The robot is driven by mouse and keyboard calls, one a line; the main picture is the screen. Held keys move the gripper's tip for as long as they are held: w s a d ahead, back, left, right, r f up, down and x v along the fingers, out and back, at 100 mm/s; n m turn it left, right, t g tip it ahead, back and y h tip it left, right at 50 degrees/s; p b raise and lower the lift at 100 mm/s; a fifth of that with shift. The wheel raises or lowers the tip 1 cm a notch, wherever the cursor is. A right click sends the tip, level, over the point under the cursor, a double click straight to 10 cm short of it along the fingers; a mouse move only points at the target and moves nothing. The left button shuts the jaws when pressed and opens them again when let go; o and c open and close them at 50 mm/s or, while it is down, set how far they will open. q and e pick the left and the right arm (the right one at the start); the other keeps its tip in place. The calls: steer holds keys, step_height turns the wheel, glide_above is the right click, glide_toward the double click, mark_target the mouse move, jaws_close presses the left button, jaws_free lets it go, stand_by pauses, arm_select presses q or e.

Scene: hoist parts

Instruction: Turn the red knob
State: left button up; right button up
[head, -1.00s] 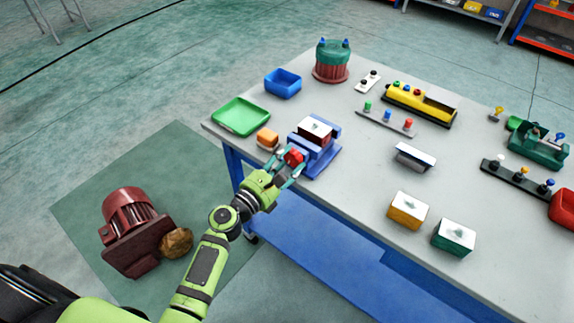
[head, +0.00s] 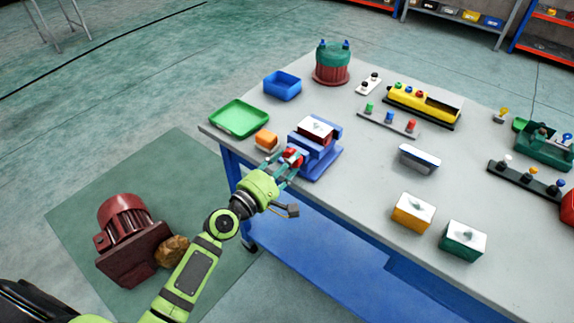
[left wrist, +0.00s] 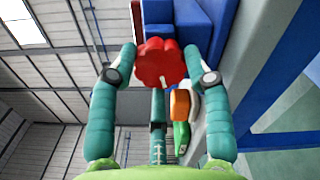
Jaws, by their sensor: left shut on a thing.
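The red knob (head: 291,157) is on the front of a blue device (head: 326,158) near the table's front left edge. In the left wrist view the lobed red knob (left wrist: 160,60) fills the space between the fingertips, with a pale mark at its lower edge. My left gripper (head: 288,161) is shut on the knob, with teal fingers on both sides of it. The blue body (left wrist: 206,24) shows behind it. My right gripper is not in view.
An orange block (head: 266,139) and a green tray (head: 240,118) lie left of the device. A blue bin (head: 283,85) stands behind. Orange (head: 412,213) and green (head: 463,241) boxes are on the right. A dark red motor (head: 128,238) is on the floor mat.

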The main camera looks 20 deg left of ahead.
arm_select(q)
steer(key=m, duration=0.9)
steer(key=shift+a, duration=0.15)
steer(key=shift+w, duration=0.1)
stand_by(0.4)
steer(key=o, duration=1.2)
steer(key=shift+c, duration=0.2)
steer(key=shift+a, duration=0.1)
steer(key=v, duration=1.2)
